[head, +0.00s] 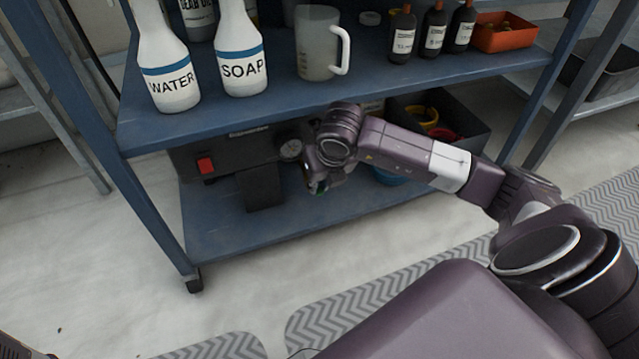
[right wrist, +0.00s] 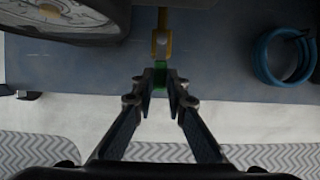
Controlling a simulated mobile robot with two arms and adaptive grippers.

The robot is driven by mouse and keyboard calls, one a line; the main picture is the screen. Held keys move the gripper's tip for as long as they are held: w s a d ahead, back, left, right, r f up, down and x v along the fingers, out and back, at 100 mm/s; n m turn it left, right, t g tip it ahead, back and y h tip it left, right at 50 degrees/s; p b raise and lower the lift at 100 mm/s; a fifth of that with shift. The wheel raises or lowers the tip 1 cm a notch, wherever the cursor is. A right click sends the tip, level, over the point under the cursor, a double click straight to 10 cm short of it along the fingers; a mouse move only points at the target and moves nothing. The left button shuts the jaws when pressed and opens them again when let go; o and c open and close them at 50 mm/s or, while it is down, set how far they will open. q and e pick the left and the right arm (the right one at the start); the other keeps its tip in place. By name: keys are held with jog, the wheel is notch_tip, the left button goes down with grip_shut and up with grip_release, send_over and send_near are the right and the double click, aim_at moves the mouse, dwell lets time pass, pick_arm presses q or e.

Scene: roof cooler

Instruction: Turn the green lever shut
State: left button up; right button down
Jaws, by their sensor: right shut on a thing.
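The green lever (right wrist: 160,72) sits at the end of a brass-coloured fitting (right wrist: 161,38) in the right wrist view. My right gripper (right wrist: 161,88) has its two fingertips closed on the lever, one on each side. In the head view my right gripper (head: 318,187) is under the blue cart's upper shelf, beside the dark machine (head: 225,155), with a small bit of green showing at its tip. The wrist hides most of the fitting there.
A round gauge (head: 291,149) is just left of the right gripper, and a red switch (head: 205,165) is farther left. The upper shelf (head: 290,95) holds bottles, a jug (head: 317,45) and an orange tray (head: 503,35). A blue coil (right wrist: 283,55) lies to the right.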

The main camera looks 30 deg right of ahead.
jog(key=shift+d+n+y+p, duration=0.2)
jog(key=shift+d+n+y, duration=0.3)
jog(key=shift+n, duration=0.6)
jog(key=shift+d+n+y+p, duration=0.25)
jog(key=shift+d+n, duration=0.45)
jog(key=shift+n, duration=0.4)
jog(key=c, duration=1.9)
grip_release()
jog(key=shift+c, duration=0.2)
